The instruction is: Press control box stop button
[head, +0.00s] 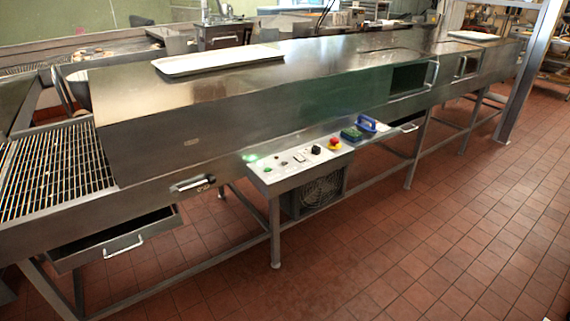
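The control box (283,177) is a pale panel that juts out from the front of a long steel machine, on a leg. A red button on a yellow base (334,144) sits toward its right side and looks like the stop button. To its left are a black knob (316,150), small switches (299,157) and small green buttons (267,169). A green lamp (250,158) glows at the left end. The labels are too small to read. Neither of my grippers is in view.
A blue-handled item (367,124) and a green item (351,133) lie right of the red button. A fan unit (320,191) hangs under the box. An open drawer (115,240) juts out at the left. The tiled floor (400,250) in front is clear.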

